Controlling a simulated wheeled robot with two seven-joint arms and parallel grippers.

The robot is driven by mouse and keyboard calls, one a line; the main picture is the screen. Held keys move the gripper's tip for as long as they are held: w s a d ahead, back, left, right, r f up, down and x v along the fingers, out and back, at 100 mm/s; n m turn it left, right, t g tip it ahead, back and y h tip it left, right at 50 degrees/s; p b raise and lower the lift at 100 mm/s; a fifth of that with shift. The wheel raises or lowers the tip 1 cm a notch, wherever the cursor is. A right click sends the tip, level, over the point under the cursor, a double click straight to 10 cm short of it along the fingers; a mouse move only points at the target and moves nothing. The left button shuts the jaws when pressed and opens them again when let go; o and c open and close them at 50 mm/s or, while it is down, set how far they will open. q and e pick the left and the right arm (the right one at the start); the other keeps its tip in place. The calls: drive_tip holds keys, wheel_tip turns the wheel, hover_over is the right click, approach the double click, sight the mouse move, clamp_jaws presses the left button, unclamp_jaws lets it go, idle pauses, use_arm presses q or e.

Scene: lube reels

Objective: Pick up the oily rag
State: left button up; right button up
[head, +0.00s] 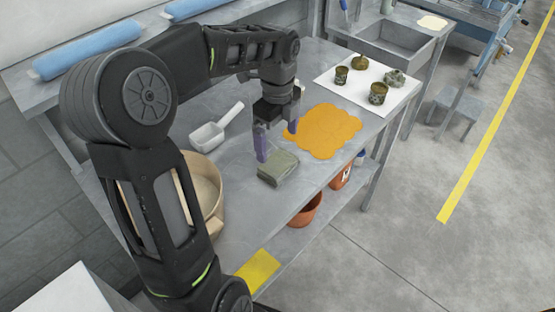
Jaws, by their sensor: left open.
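A folded grey-green cloth (278,168), which looks like the oily rag, lies on the grey metal bench (243,205). My left gripper (277,142) is above and just behind it, pointing down. Its two purple fingers are apart with nothing seen between them. The near finger shows close to the cloth's back left edge; I cannot tell whether it touches. My right gripper is not in view.
A flat orange patch (325,132) lies right of the cloth. A white scoop (213,130) and a round tan container (207,190) stand left. A white sheet (349,93) holds several dark greenish items. Reddish pots (304,210) sit below the bench.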

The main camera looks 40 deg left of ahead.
sight(278, 163)
use_arm(q)
drive_tip(key=shift+f, duration=1.3)
drive_tip(key=shift+w+f+p, duration=0.1)
drive_tip(key=shift+f+p, duration=0.7)
drive_tip(key=shift+f, duration=1.85)
drive_tip(key=c, duration=1.1)
drive_tip(key=shift+r, duration=0.2)
wheel_tip(278, 163, up, 10)
drive_tip(key=b, duration=0.1)
